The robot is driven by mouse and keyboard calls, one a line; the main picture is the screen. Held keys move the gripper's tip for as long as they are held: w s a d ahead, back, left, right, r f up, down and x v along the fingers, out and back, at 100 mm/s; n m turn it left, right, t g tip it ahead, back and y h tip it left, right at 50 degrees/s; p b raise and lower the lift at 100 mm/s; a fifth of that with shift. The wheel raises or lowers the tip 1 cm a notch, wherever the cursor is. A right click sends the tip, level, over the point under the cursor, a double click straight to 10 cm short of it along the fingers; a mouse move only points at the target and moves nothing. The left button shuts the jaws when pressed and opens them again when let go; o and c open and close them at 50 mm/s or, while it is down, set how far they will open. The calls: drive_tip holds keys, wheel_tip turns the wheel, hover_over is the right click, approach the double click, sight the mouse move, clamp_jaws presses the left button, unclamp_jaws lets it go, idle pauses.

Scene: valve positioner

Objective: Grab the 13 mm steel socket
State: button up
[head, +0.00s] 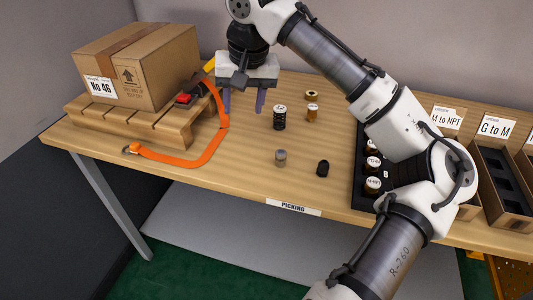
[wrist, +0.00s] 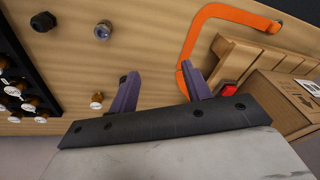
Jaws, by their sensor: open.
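A small steel-grey socket (head: 280,158) stands upright on the wooden table, left of a short black piece (head: 322,168). In the wrist view the steel socket (wrist: 103,30) is at the upper left, with the black piece (wrist: 43,21) farther left. I cannot read a size on either. My gripper (head: 243,101) is open and empty above the back of the table, left of and behind the steel socket. In the wrist view its two purple fingers (wrist: 160,70) are spread apart, with only bare tabletop between their tips.
An orange strap (head: 200,161) and a carton (head: 140,66) on a wooden pallet (head: 145,120) are left. A black rack (head: 358,190) with labelled fittings is right. The front middle is mostly clear.

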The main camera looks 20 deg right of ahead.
drive_tip(key=s+d+m+g, duration=0.2)
drive_tip(key=s+d, duration=0.2)
drive_tip(key=d, duration=0.3)
hover_over(281, 152)
drive_tip(key=shift+h, duration=0.4)
drive_tip(key=f, duration=0.6)
drive_tip(key=shift+s+f+b, duration=0.25)
drive_tip(key=shift+f+b, duration=0.05)
drive_tip(key=shift+b, duration=0.1)
drive_tip(key=shift+w+f+p, duration=0.2)
drive_tip(key=shift+f+p, duration=0.1)
drive_tip(key=shift+f, duration=2.95)
clamp_jaws()
drive_tip(key=shift+r, duration=0.15)
